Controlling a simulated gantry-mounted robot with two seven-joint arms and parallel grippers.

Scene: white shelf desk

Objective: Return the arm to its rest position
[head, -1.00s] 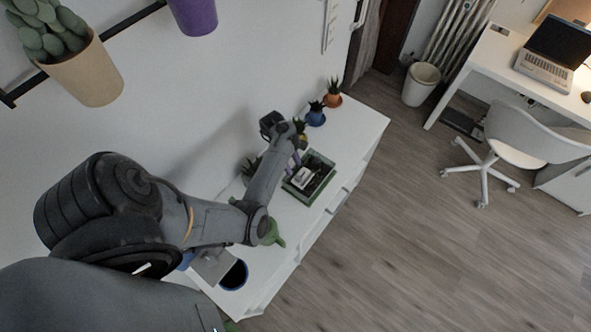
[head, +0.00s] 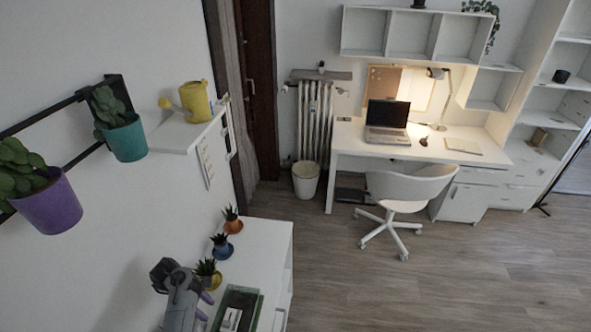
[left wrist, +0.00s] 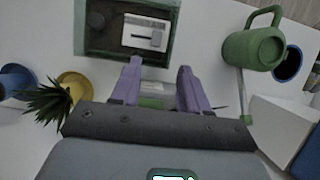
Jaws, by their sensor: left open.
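My left gripper (head: 205,296) is over the white shelf desk (head: 262,240), beside the green tray. In the left wrist view its two purple fingers (left wrist: 160,88) are apart with nothing held between them. The green tray (left wrist: 172,50) holds a white item (left wrist: 147,33) and lies just beyond the fingertips. Most of my left arm is below the edge of the head view. My right gripper is in neither view.
Small potted plants (head: 207,272) stand along the wall side of the desk. A green watering can (left wrist: 252,47) stands right of the tray in the wrist view. A chair (head: 405,190) and a lit work desk (head: 430,148) stand farther off. The floor between is clear.

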